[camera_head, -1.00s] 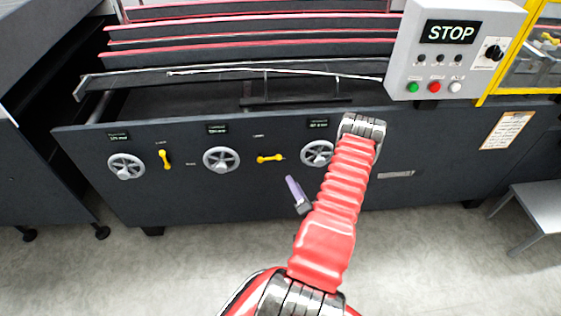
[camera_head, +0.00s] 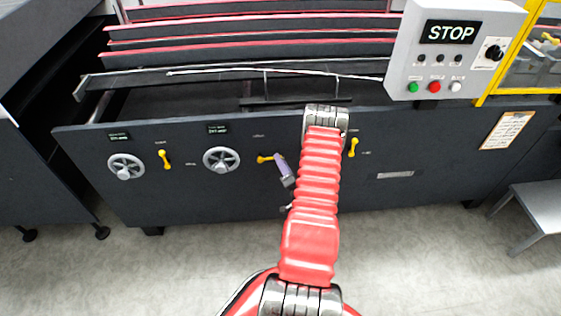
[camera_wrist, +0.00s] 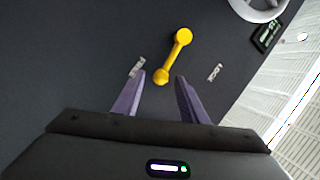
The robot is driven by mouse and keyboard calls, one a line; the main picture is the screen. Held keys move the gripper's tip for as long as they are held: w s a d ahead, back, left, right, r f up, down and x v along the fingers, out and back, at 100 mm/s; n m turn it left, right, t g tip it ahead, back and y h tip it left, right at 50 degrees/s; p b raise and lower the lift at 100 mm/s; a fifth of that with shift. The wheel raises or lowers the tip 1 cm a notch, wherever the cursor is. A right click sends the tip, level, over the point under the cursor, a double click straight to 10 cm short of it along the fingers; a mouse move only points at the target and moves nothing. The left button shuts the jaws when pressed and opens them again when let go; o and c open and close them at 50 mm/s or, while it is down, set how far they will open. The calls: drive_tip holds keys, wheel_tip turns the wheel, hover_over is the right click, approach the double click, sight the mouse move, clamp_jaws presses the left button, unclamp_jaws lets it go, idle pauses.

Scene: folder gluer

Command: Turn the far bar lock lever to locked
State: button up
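A row of yellow lock levers is on the dark machine front. The left lever (camera_head: 164,158) and right lever (camera_head: 353,147) stand roughly upright. The middle lever (camera_head: 263,159) lies level, its right end hidden behind my gripper (camera_head: 284,170). The lever labels are too small to read, so I cannot tell which lever is the far bar's. In the wrist view, a yellow lever (camera_wrist: 174,55), apparently the middle one, lies ahead of my gripper (camera_wrist: 155,80). The purple fingers are open, with its near end around the gap between their tips. No grip or clear contact shows.
Grey handwheels (camera_head: 126,166) (camera_head: 221,159) sit beside the levers; a wheel (camera_wrist: 258,5) shows in the wrist view's top right corner. My arm hides the panel between the middle and right levers. A STOP control box (camera_head: 450,50) is at upper right, a grey stool (camera_head: 535,205) at right.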

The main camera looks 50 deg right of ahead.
drive_tip(key=shift+x, duration=0.9)
clamp_jaws()
